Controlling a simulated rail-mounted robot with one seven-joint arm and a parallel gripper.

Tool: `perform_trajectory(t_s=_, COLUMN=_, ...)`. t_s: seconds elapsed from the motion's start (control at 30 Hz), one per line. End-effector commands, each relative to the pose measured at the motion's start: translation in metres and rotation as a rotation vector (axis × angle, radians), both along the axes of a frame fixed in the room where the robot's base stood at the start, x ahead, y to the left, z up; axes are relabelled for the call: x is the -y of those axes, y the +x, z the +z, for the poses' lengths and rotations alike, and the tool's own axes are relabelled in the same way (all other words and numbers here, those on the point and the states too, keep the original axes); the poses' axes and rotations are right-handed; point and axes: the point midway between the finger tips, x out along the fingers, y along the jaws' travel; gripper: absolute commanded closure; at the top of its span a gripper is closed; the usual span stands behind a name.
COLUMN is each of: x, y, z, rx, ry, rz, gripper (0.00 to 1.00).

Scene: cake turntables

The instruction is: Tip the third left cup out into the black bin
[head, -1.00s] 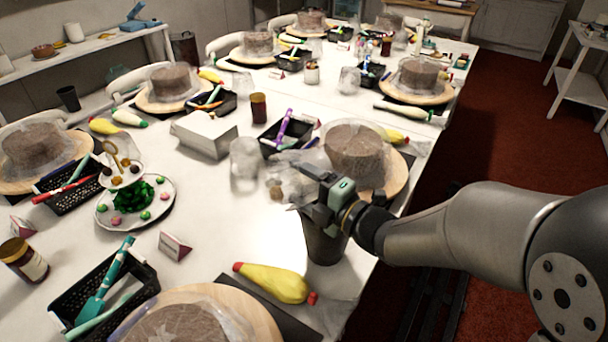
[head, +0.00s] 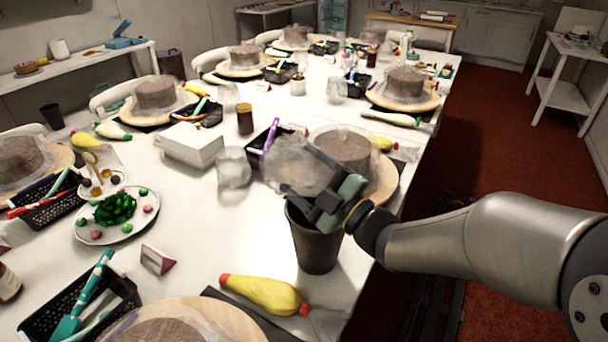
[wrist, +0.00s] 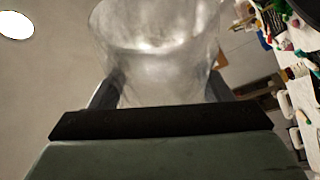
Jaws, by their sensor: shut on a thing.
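A clear, hazy plastic cup (head: 292,163) is in my gripper (head: 312,190), just above the black bin (head: 316,245). The cup looks tipped over on its side, its far end pointing left in the head view. I cannot make out any contents in it. The bin stands upright near the table's right edge, its open mouth below the gripper and partly hidden by it. In the wrist view the cup (wrist: 155,45) sits between the two fingers of my gripper (wrist: 160,90), which are shut on it.
Another clear cup (head: 234,168) stands to the left on the white table. A wrapped cake (head: 345,147) on a wooden turntable is close behind the gripper. A yellow piping bag (head: 262,294) lies in front of the bin. A white box (head: 190,145) is further left.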

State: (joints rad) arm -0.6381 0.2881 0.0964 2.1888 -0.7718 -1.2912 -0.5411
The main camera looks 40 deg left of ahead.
Motion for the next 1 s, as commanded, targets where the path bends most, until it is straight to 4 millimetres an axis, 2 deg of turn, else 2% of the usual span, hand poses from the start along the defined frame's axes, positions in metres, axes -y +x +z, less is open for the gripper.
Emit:
perform_trajectory(t_s=0.47, x=0.000, y=0.000, z=0.001, rx=0.002, ry=0.000, rz=0.000, gripper=0.59)
perform_trajectory(t_s=0.67, x=0.000, y=0.000, z=0.020, rx=0.005, ry=0.002, rz=-0.001, gripper=0.59)
perform_trajectory(t_s=0.87, x=0.000, y=0.000, z=-0.004, rx=0.002, ry=0.000, rz=0.000, gripper=0.59)
perform_trajectory(t_s=1.0, x=0.000, y=0.000, z=0.015, rx=0.005, ry=0.003, rz=0.000, gripper=0.59)
